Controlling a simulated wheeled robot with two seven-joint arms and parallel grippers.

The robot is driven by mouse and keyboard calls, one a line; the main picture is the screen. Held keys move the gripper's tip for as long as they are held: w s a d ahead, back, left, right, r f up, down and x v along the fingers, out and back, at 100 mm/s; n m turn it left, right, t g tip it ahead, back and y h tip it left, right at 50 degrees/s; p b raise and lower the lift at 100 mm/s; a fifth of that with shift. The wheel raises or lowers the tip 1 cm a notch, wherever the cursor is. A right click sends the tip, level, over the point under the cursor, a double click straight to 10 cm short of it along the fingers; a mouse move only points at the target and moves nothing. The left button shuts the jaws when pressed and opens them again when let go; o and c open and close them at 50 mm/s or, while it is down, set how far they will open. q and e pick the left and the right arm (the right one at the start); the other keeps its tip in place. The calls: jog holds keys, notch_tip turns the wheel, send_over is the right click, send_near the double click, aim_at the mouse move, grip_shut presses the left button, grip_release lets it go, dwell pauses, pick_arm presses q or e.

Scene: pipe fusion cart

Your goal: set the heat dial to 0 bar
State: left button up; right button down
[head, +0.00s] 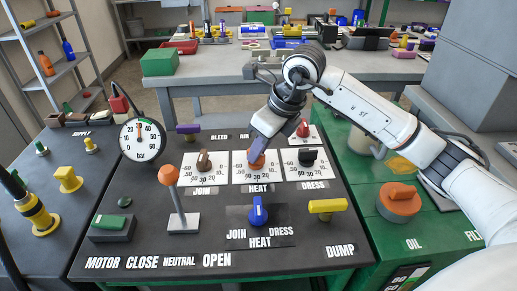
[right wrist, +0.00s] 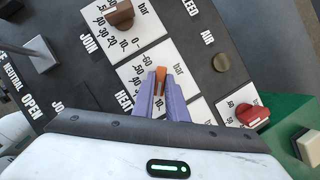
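The heat dial (head: 241,176) is the middle of three white scale plates on the dark panel, above the word HEAT. Its orange knob (head: 257,158) is partly hidden by my right gripper (head: 262,147), which reaches down from above right. In the right wrist view, the purple fingers (right wrist: 163,90) stand on both sides of the orange knob (right wrist: 160,76) and seem to press on it. The scale plate (right wrist: 132,72) shows beside them, partly covered. The knob's exact reading cannot be told. My left gripper is not in view.
The join dial's brown knob (head: 204,161) and the dress dial's black knob (head: 308,156) flank it closely. A red knob (head: 303,129) stands behind. In front are a blue selector (head: 259,211), a yellow dump handle (head: 327,208) and an orange-topped lever (head: 170,177). A round gauge (head: 142,139) stands left.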

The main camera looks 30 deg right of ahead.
dwell(0.3)
jog(key=n+g+y, duration=0.1)
jog(key=n, duration=0.2)
jog(key=shift+w+d+n, duration=0.1)
jog(key=shift+d+n, duration=0.05)
jog(key=shift+n, duration=0.15)
jog(key=shift+w+n+g+y, duration=0.1)
jog(key=shift+n+g+y, duration=0.45)
jog(key=shift+n, duration=1.45)
jog(key=c, duration=1.8)
grip_release()
jog(key=shift+o, duration=0.2)
jog(key=shift+r, duration=0.1)
jog(key=p+v, duration=0.1)
jog(key=v, duration=0.9)
